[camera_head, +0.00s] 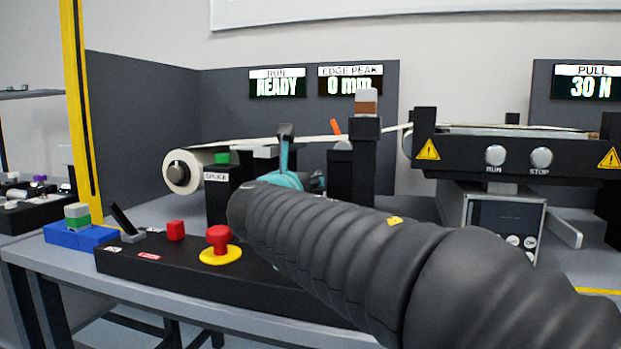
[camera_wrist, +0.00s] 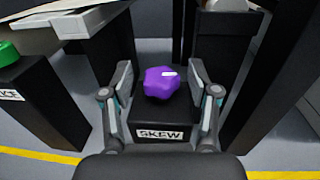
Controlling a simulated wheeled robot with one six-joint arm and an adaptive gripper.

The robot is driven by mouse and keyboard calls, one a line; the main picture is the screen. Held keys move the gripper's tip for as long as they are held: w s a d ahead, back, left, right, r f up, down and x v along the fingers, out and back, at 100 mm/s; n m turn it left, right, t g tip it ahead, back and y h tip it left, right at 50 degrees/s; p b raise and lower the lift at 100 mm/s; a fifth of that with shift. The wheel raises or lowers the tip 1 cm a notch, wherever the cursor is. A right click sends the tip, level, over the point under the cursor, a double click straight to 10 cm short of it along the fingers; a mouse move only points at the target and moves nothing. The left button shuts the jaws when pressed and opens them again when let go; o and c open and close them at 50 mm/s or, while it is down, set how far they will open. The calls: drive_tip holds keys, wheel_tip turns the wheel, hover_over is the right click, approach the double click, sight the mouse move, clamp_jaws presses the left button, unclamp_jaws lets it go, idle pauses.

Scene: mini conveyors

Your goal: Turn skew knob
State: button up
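The purple skew knob (camera_wrist: 161,86) sits on a black block in the wrist view, above a white SKEW label (camera_wrist: 160,134). A white mark near its top edge points to the right. My gripper (camera_wrist: 160,74) is open, with one finger on each side of the knob and a visible gap to it on both sides. In the head view my teal gripper (camera_head: 290,178) is partly hidden behind my arm, and the skew knob is hidden.
A red emergency button (camera_head: 218,238) stands on the black front panel (camera_head: 150,268). A green button (camera_wrist: 8,52) on a black post is left of my gripper. Dark uprights (camera_wrist: 234,45) stand close at right. Displays read READY (camera_head: 277,86) and 0 mm (camera_head: 349,85).

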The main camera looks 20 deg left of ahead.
drive_tip(key=s+d, duration=0.1)
drive_tip(key=s, duration=1.1)
drive_tip(key=shift+s, duration=0.1)
